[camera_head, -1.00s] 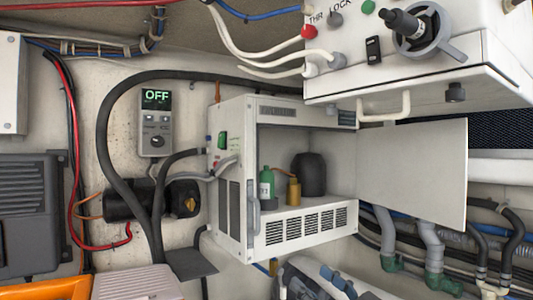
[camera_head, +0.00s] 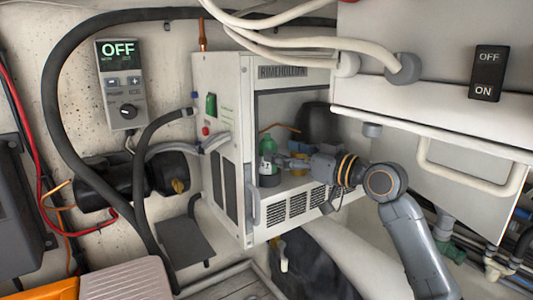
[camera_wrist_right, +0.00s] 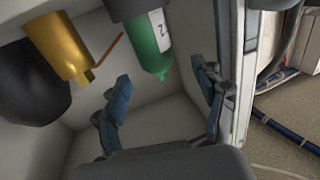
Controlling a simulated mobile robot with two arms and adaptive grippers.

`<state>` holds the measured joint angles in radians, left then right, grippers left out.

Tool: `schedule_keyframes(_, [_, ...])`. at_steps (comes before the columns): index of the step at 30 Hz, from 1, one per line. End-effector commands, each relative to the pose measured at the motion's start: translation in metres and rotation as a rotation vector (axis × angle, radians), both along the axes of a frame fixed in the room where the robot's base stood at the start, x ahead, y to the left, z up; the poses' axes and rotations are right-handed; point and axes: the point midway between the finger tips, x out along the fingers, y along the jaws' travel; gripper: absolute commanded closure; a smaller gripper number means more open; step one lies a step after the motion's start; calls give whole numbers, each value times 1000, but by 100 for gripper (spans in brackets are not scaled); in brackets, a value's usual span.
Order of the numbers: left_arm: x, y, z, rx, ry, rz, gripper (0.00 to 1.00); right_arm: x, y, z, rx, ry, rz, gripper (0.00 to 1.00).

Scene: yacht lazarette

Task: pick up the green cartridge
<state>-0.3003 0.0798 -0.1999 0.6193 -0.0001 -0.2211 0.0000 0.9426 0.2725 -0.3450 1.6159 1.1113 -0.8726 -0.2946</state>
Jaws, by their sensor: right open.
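The green cartridge (camera_head: 268,147) stands inside the open white cabinet, near its left side. In the right wrist view the green cartridge (camera_wrist_right: 148,42) shows a white label and its narrow tip points down in the picture. My right gripper (camera_head: 283,163) reaches into the cabinet from the right, close to the cartridge. In the wrist view its two fingers (camera_wrist_right: 163,78) are spread apart, with the tip of the cartridge near the gap between them. No grip on it shows. My left gripper is out of view.
A brass cylinder (camera_wrist_right: 60,48) with a thin copper tube stands beside the cartridge. A rounded black object (camera_head: 316,122) is behind. The cabinet's left wall (camera_head: 219,150) is close to the cartridge. A white box with a handle (camera_head: 470,170) overhangs at right.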

Motion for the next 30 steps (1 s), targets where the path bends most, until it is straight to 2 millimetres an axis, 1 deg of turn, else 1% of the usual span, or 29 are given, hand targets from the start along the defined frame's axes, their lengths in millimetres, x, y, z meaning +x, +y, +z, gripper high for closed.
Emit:
schedule_keyframes(1, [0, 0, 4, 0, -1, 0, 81, 3, 4, 2, 1, 2, 0, 30])
schedule_keyframes(5, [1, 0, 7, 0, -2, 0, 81, 7, 8, 1, -1, 1, -1, 30])
schedule_keyframes(8, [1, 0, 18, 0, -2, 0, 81, 13, 15, 5, 1, 2, 0, 30])
schedule_keyframes(12, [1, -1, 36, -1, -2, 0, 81, 26, 28, 8, 1, 3, 0, 30])
schedule_keyframes(15, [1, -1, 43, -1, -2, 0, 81, 35, 38, 6, 1, 3, 1, 30])
schedule_keyframes(20, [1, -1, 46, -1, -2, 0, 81, 41, 45, 3, 1, 1, 0, 30])
schedule_keyframes(26, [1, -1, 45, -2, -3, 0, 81, 42, 45, 2, -1, -1, -1, 30])
schedule_keyframes(27, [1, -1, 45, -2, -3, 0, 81, 42, 45, 2, -1, -1, -1, 38])
schedule_keyframes(29, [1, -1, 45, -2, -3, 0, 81, 42, 45, 2, -1, -1, -1, 50])
schedule_keyframes(30, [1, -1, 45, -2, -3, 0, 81, 42, 45, 2, -1, -1, -1, 58])
